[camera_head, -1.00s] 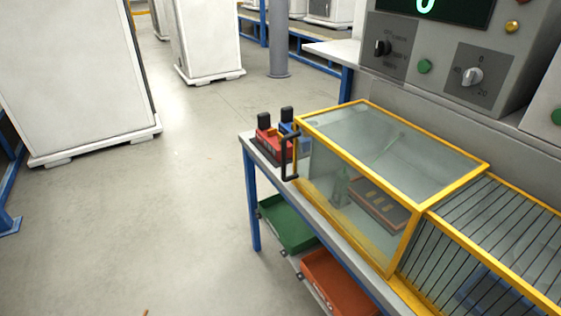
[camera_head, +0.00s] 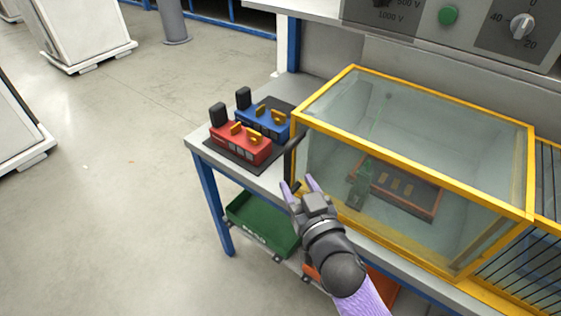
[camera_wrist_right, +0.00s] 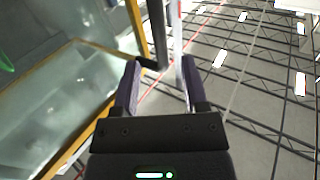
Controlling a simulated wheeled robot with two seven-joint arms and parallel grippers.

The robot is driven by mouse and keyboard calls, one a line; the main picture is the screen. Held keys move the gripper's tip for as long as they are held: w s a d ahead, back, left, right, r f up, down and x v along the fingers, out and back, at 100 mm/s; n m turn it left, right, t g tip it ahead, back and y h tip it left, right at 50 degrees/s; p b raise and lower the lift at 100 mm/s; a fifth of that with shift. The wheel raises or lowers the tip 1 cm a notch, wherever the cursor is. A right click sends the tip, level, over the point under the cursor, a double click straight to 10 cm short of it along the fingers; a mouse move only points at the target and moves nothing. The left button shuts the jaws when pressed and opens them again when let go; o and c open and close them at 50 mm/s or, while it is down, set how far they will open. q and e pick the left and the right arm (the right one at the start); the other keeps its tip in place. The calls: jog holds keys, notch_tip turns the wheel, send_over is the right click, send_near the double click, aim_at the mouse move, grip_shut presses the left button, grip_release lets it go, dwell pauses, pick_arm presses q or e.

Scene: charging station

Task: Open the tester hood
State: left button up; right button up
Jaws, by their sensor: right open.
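The tester hood (camera_head: 440,100) is a clear box with a yellow frame on the bench, and it looks closed. Its black handle (camera_head: 291,160) stands at the front left corner, partly hidden by my gripper in the head view. My right gripper (camera_head: 298,184) has purple fingers, open and empty, with its tips close to the handle. In the right wrist view the handle (camera_wrist_right: 158,38) lines up between the open fingertips (camera_wrist_right: 161,64); I cannot tell whether it is between them or just beyond. My left gripper is not in view.
Red (camera_head: 240,143) and blue (camera_head: 262,121) devices stand on the bench left of the hood. A green bin (camera_head: 262,225) sits below. Floor is free to the left.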

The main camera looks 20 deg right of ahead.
aim_at(289, 169)
jog(key=w, duration=0.5)
jog(key=shift+w+a+f+b, duration=0.1)
jog(key=shift+a+f+b, duration=0.1)
jog(key=shift+b, duration=0.2)
jog(key=shift+w+r, duration=0.1)
jog(key=shift+w, duration=0.3)
jog(key=c, duration=0.6)
grip_shut()
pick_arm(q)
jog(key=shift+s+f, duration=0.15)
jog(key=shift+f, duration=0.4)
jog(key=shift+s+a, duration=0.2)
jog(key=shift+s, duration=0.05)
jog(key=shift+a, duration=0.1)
